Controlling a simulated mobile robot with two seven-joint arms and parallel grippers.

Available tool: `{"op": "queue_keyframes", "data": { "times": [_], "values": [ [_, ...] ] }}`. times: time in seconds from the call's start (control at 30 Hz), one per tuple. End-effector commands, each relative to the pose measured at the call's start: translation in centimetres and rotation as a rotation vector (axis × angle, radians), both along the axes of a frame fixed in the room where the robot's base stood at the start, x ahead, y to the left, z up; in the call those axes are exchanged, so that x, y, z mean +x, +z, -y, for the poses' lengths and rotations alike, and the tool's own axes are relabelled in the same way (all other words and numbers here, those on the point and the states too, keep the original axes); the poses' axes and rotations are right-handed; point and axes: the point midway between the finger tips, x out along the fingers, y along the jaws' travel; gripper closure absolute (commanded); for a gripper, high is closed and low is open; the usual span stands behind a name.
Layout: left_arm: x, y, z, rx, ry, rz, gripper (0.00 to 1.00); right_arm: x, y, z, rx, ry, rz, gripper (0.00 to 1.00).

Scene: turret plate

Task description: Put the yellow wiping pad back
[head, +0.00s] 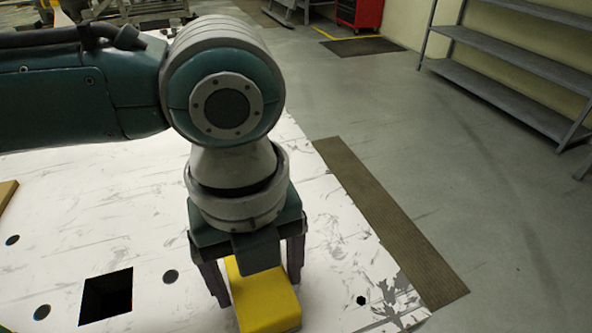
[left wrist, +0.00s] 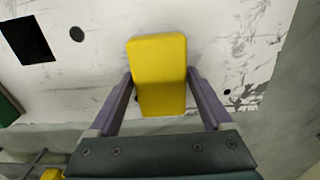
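The yellow wiping pad (head: 262,300) is a block with rounded corners, under my left gripper at the bottom of the head view. My left gripper (head: 256,290) points down with one finger along each side of the pad. In the left wrist view the pad (left wrist: 159,75) sits between the two fingertips (left wrist: 160,74), and I see no clear gap on either side, so the gripper looks shut on it. I cannot tell whether the pad's underside touches the plate. My right gripper is not in view.
The white, scratched plate (head: 120,215) has a square dark opening (head: 106,295) and several round holes. A brown ribbed strip (head: 390,220) runs along its right side. Grey shelves (head: 520,62) and a red cabinet (head: 360,12) stand far back. Floor at right is clear.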

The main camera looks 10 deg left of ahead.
Motion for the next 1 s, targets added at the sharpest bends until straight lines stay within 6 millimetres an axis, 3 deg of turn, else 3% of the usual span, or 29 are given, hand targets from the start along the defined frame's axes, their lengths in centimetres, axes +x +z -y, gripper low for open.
{"op": "queue_keyframes", "data": {
  "times": [0.13,0.47,1.0],
  "values": [
    [0.0,0.0,0.0,0.0,0.0,0.0,0.0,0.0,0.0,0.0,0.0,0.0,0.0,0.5],
    [0.1,0.8,0.0,0.0,0.001,0.0,0.0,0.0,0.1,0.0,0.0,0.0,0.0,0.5],
    [0.1,11.0,0.0,-0.002,0.001,0.003,0.0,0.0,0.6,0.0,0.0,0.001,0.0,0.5]
  ]
}}
